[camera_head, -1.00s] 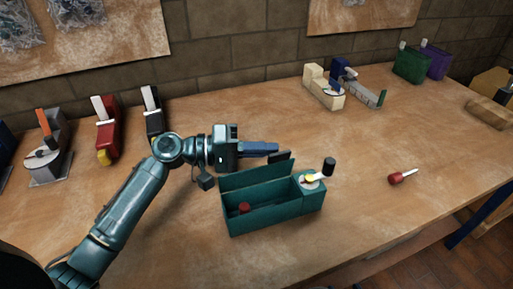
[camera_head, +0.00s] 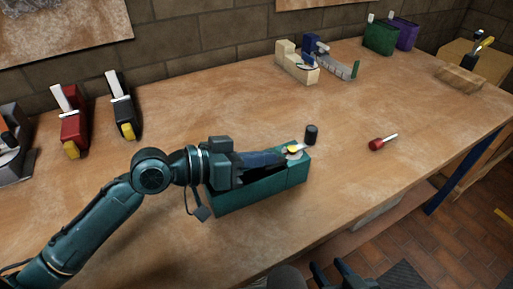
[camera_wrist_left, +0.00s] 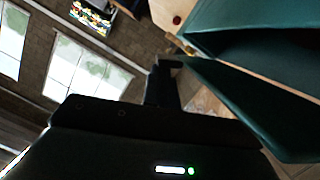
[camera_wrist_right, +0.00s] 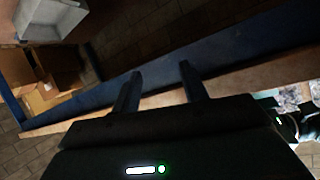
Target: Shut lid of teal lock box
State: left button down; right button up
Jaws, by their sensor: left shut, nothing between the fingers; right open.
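The teal lock box (camera_head: 250,196) stands on the workbench in the head view. My left gripper (camera_head: 280,158) is shut and empty, lying across the top of the box and hiding most of the lid and opening. A dark gap shows along the front wall, so the lid seems partly lowered. The left wrist view shows two teal panels (camera_wrist_left: 240,105) with a dark gap between them, close beside my shut fingers; I cannot tell which panel is the lid. At the box's right end is a yellow piece and a black-knobbed lever (camera_head: 311,133). My right gripper (camera_wrist_right: 158,90) is open and empty, away from the box.
A red-handled tool (camera_head: 377,144) lies right of the box. Red (camera_head: 70,125) and black (camera_head: 123,108) devices stand at the back left. Cream (camera_head: 296,64), green (camera_head: 379,38) and purple (camera_head: 406,34) objects stand farther back. The bench between is clear.

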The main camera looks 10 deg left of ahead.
pick_arm(q)
jog(key=shift+s+d+f+m, duration=0.25)
jog(key=shift+s+f+m, duration=0.15)
jog(key=shift+f+m, duration=0.25)
jog(key=shift+s+d+f+m+t+y+b, duration=0.15)
jog(key=shift+s+f+m+t+y+b, duration=0.1)
jog(key=shift+f+m, duration=0.35)
jog(key=shift+s+d+f+m+t+y+b, duration=0.15)
jog(key=shift+f+m+t+y+b, duration=0.1)
jog(key=shift+f+m, duration=0.3)
pick_arm(e)
jog(key=shift+s+d+t, duration=0.3)
jog(key=shift+s+d, duration=0.15)
jog(key=shift+r, duration=0.1)
jog(key=shift+s, duration=0.1)
pick_arm(q)
jog(key=s+a+r+p, duration=0.3)
jog(key=s+a+r, duration=0.2)
jog(key=a, duration=0.3)
jog(key=shift+a+r, duration=0.15)
jog(key=shift+r, duration=0.6)
pick_arm(e)
jog(key=shift+s+a+r+g, duration=0.2)
jog(key=shift+a+r+g, duration=0.2)
jog(key=shift+a, duration=0.1)
